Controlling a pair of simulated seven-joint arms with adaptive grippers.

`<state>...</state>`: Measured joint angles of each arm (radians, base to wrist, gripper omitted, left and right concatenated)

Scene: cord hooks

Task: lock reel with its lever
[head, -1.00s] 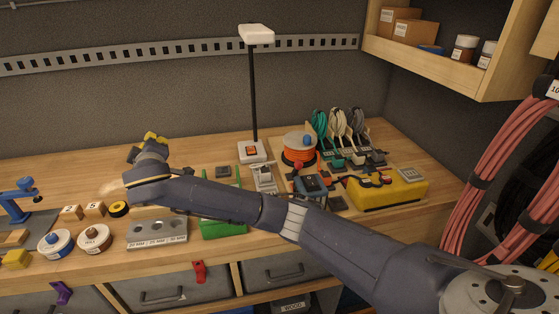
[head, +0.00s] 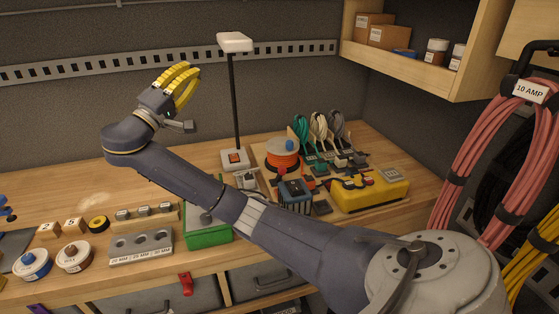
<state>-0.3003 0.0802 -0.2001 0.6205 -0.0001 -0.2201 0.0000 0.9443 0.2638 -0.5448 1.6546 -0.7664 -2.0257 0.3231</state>
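The reel (head: 284,160) stands on the bench right of the lamp. It is wound with orange cord and has a pale top disc with a blue knob (head: 290,145). A small red part (head: 307,169) shows at its right side; I cannot tell whether it is the lever or how it is set. My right gripper (head: 184,86) has yellow fingers and is raised in front of the back wall, left of the lamp and well apart from the reel. Nothing shows in its fingers, but their gap is unclear. My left gripper is out of view.
A lamp (head: 235,110) stands between my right gripper and the reel. Hanging cords (head: 319,130) are behind the reel, and a yellow case (head: 370,192) is to its right. A green box (head: 208,236) is at the front. The bench's back left is clear.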

